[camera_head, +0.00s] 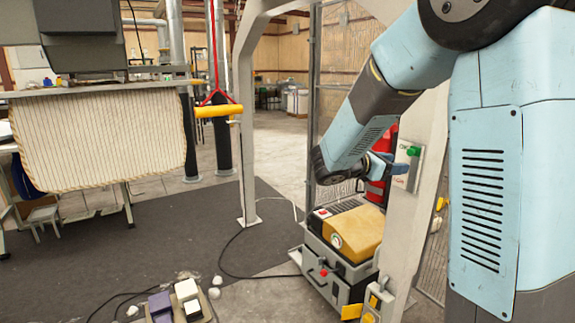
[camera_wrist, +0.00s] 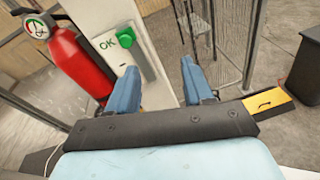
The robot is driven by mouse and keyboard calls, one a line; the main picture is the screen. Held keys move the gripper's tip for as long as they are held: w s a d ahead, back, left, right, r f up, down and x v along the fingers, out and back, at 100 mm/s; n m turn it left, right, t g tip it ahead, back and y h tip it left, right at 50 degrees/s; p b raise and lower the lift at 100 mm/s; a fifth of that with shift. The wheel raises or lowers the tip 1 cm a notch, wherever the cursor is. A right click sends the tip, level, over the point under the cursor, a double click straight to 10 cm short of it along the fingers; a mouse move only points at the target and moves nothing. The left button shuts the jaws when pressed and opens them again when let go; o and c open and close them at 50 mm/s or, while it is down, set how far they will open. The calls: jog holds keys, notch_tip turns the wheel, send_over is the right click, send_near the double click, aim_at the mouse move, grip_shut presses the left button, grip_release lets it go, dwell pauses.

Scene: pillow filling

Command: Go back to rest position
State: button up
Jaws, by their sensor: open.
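My gripper (camera_wrist: 162,88) shows in the wrist view with its two blue fingers apart and nothing between them. In the head view my gripper (camera_head: 378,165) is at the end of my blue arm, close to a grey post. A green button on an OK box (camera_head: 406,168) is on that post. The OK box (camera_wrist: 120,43) also shows in the wrist view, just beyond the left finger. I cannot tell whether the finger touches it. A striped pillow cover (camera_head: 105,135) hangs at the left from a machine.
A red fire extinguisher (camera_wrist: 72,58) stands beside the post. A grey machine with a tan cover (camera_head: 350,232) is below my arm. A yellow handle (camera_head: 218,110) hangs on a red cord. Cables and white tufts (camera_head: 215,293) lie on the floor. The dark mat (camera_head: 180,235) is mostly clear.

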jog(key=s+d+f+m+g+y, duration=0.15)
jog(key=s+m+g+y, duration=0.25)
jog(key=s+m+y, duration=0.95)
jog(key=s+a+r+m+t+y, duration=0.1)
jog(key=s+a+m, duration=0.2)
jog(key=s, duration=0.4)
jog(key=s+a+r+m+t, duration=0.1)
jog(key=s+a+m+t, duration=0.1)
jog(key=s+a+m, duration=0.2)
jog(key=shift+s+a+y, duration=0.35)
jog(key=shift+s+a, duration=0.7)
jog(key=shift+s, duration=0.8)
